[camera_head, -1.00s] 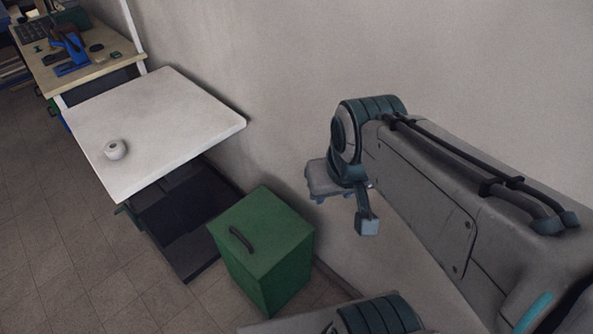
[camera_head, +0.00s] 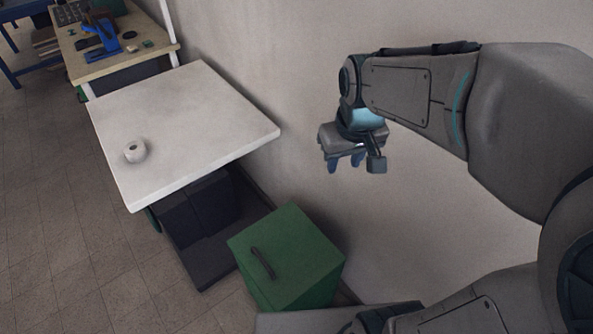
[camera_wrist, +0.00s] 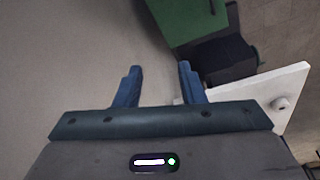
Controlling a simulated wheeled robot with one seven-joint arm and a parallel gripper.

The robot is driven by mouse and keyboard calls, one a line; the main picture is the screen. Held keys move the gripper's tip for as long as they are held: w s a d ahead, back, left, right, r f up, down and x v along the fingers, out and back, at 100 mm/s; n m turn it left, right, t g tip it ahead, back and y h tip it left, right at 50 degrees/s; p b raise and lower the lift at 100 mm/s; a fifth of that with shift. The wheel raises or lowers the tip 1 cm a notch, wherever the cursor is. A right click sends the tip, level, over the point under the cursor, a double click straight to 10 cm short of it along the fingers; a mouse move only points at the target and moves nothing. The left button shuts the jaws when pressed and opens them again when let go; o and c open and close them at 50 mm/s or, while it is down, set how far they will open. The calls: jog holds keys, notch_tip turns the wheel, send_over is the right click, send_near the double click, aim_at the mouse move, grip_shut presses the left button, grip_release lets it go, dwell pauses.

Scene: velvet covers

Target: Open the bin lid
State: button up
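A green box-shaped bin (camera_head: 300,283) stands on the floor near the wall, its lid (camera_head: 288,244) shut flat on top. A dark curved handle (camera_head: 262,263) sits on the lid toward its left side. The bin also shows at the top of the wrist view (camera_wrist: 186,18), with the handle (camera_wrist: 212,6) near its right edge. My gripper (camera_head: 345,168) hangs in the air above and to the right of the bin, apart from it. In the wrist view its two blue fingers (camera_wrist: 158,72) stand apart with nothing between them.
A white table (camera_head: 190,125) holding a small white round object (camera_head: 134,151) stands left of the bin. Dark boxes (camera_head: 200,215) lie beneath it. A wooden workbench (camera_head: 115,60) is farther back. The wall (camera_head: 300,40) runs close behind the bin. Tiled floor at left is clear.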

jog(key=w+a+f+n+g+b, duration=0.1)
jog(key=w+a+f+n+b, duration=0.2)
jog(key=w+f, duration=0.5)
jog(key=w+a+f+n+g+b, duration=0.15)
jog(key=w+a+f, duration=0.35)
jog(key=f, duration=0.5)
notch_tip(320, 180, down, 14)
jog(key=shift+w, duration=0.1)
grip_shut()
jog(key=c, duration=0.8)
grip_release()
grip_release()
